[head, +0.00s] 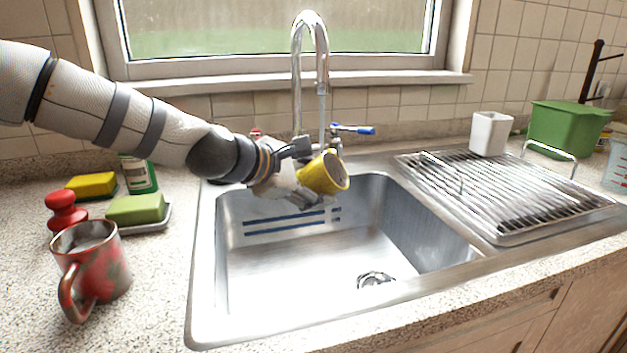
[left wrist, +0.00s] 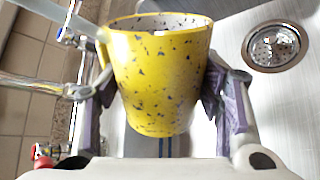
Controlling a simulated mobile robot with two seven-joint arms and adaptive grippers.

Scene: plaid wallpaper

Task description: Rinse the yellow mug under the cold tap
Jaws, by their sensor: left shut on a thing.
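The yellow mug (head: 325,173) is speckled with dark flecks and is held tilted above the sink basin (head: 290,265), its mouth toward the right. My left gripper (head: 306,178) is shut on it; in the left wrist view its fingers press both sides of the mug (left wrist: 158,85). The chrome tap (head: 297,80) arches above the mug. A thin pale stream seems to fall from its spout to about the mug; whether it enters the mouth is unclear. The blue cold lever (head: 354,129) points right. The red lever (head: 255,134) is partly hidden behind my gripper. My right gripper is out of view.
A red mug (head: 103,268), red shaker (head: 64,212), green sponge on a dish (head: 135,208), yellow sponge (head: 92,184) and green bottle (head: 140,173) stand left. A drainboard (head: 505,190), white cup (head: 490,133) and green bin (head: 565,130) are right. The basin is empty around its drain (head: 375,279).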

